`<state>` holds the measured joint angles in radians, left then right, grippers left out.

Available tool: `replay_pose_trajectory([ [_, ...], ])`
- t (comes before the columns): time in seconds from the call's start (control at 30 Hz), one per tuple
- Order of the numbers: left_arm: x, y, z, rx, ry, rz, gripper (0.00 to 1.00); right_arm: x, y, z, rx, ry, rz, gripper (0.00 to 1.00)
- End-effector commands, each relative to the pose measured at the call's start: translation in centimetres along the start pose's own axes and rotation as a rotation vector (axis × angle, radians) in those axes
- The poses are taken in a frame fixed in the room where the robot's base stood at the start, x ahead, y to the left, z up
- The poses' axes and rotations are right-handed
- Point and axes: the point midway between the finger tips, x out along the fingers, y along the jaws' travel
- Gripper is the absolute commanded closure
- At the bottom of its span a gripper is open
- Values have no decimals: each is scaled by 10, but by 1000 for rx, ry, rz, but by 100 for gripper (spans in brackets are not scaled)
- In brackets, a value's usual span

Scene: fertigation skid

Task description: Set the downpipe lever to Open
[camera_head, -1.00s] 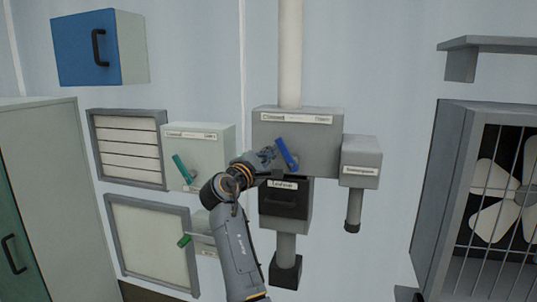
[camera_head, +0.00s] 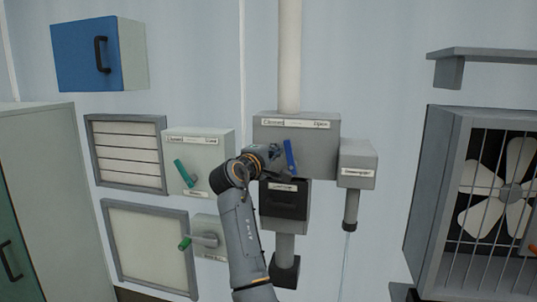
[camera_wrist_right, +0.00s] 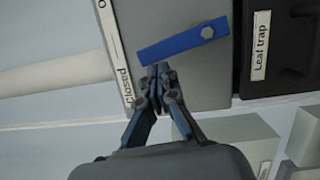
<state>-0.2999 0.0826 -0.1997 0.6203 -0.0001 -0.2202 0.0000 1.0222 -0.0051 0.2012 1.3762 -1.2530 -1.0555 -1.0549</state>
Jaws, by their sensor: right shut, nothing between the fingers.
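The blue downpipe lever (camera_head: 290,157) is on the front of a grey box (camera_head: 322,150) under a white pipe (camera_head: 289,60). The box's label reads Closed at left and Open at right. The lever stands nearly upright, its upper end leaning slightly left. My right gripper (camera_head: 274,151) is shut and empty, just left of the lever. In the right wrist view the shut fingertips (camera_wrist_right: 161,72) are at the edge of the blue lever (camera_wrist_right: 180,44), near its free end; they look touching or almost so. My left gripper is not in view.
The leaf trap box (camera_head: 284,200) hangs below. A smaller grey box (camera_head: 357,165) with a short spout is at right, with a thin stream below it. Green-levered boxes (camera_head: 199,160) are at left. A caged fan (camera_head: 495,190) is at far right.

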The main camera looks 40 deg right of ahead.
Motion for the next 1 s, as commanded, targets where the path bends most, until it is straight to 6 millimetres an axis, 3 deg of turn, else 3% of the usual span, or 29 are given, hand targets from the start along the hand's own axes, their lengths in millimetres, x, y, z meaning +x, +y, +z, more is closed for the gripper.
replay_pose_trajectory([
  [0.5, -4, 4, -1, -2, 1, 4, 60, 7, 8, 29, 448, -2, -113, 100],
  [1.0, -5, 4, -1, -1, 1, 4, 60, 11, 6, 42, 654, -2, -164, 100],
])
